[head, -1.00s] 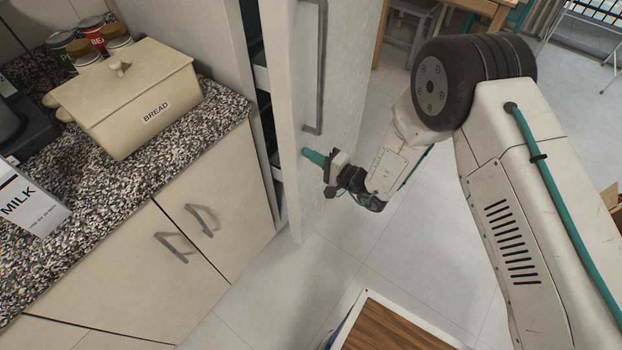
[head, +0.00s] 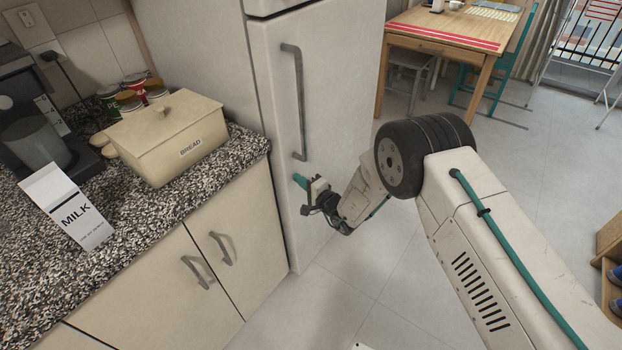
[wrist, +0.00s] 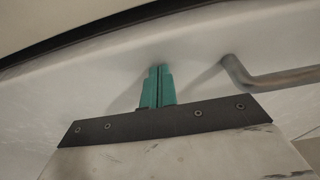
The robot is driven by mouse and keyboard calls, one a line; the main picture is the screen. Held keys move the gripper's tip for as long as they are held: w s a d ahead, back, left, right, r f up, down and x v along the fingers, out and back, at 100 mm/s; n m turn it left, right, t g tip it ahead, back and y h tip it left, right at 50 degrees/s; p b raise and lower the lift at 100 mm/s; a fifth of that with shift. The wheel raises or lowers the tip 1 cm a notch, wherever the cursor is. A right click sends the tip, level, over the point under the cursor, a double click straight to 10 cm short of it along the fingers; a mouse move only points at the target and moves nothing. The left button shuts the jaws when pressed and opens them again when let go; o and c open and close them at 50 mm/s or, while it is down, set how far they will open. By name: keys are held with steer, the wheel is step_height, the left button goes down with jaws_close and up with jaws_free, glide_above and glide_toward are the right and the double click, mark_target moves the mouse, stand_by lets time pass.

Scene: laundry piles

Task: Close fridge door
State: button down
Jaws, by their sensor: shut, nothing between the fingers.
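The fridge door (head: 335,110) is a tall white panel in the middle of the head view. It looks flush with the fridge body, with no gap to the inside showing. Its grey bar handle (head: 299,100) runs upright near the door's left part. My gripper (head: 299,181) is below the handle, its teal fingertips at the door's face. In the wrist view, the teal fingers (wrist: 157,85) are together and empty, pointing at the white door surface (wrist: 100,75). The handle's end (wrist: 270,78) shows to their right. Whether the tips touch the door is hard to tell.
A speckled counter (head: 130,215) with a bread box (head: 165,140), a milk carton (head: 68,205) and cans stands left of the fridge. Cabinet doors with handles (head: 224,250) are below it. A wooden table (head: 455,35) stands behind right. The tiled floor (head: 400,270) is mostly clear.

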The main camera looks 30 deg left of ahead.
steer(key=shift+a+r, duration=0.95)
steer(key=shift+r, duration=0.05)
steer(key=shift+w+d+f, duration=0.1)
steer(key=shift+d, duration=0.05)
steer(key=f, duration=0.1)
steer(key=s+d+f, duration=0.2)
steer(key=shift+d+f, duration=0.15)
steer(key=shift+f, duration=0.25)
steer(key=s+d+r, duration=0.2)
steer(key=s+d, duration=0.2)
steer(key=s, duration=0.5)
